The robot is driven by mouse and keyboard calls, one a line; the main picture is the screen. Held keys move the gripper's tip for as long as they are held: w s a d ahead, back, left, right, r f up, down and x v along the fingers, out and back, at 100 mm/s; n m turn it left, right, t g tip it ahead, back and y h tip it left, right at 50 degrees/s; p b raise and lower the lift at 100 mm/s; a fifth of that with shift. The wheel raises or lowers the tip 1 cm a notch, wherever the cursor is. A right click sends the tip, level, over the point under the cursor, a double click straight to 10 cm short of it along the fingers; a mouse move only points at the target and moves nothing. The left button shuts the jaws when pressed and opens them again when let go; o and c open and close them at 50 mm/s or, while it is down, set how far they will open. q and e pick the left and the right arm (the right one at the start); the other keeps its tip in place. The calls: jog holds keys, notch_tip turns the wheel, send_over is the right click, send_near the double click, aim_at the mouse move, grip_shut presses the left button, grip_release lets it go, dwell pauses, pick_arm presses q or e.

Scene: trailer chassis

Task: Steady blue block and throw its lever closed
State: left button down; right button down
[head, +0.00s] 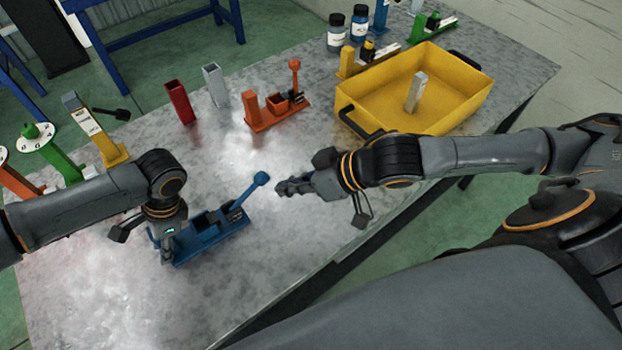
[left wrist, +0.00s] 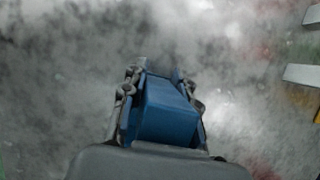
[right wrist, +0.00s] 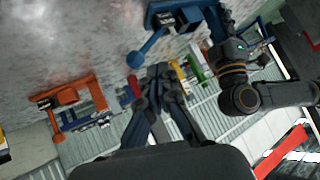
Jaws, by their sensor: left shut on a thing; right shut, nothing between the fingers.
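The blue block (head: 212,240) sits on the metal table near its front edge. Its lever (head: 261,178) rises at a slant from the block's right end and ends in a round blue knob. The knob also shows in the right wrist view (right wrist: 134,60). My left gripper (head: 167,246) is shut on the block's left end; the left wrist view shows the blue post (left wrist: 168,110) between both fingers. My right gripper (head: 281,187) is shut and empty, just right of the knob. Whether its fingertips touch the knob I cannot tell.
An orange lever block (head: 262,122) stands behind, with red (head: 180,101) and grey (head: 215,86) posts beside it. A yellow bin (head: 440,112) holding a grey post is at the back right. Green and yellow fixtures line the left edge. The table around the blue block is clear.

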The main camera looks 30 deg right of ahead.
jog(key=shift+d+f+v, duration=0.1)
jog(key=shift+v, duration=0.7)
jog(key=shift+d+f+v, duration=0.1)
jog(key=shift+d+v, duration=0.05)
jog(key=shift+v, duration=0.6)
jog(key=shift+d+f+v, duration=0.1)
jog(key=shift+f+v, duration=0.05)
jog(key=shift+v, duration=0.65)
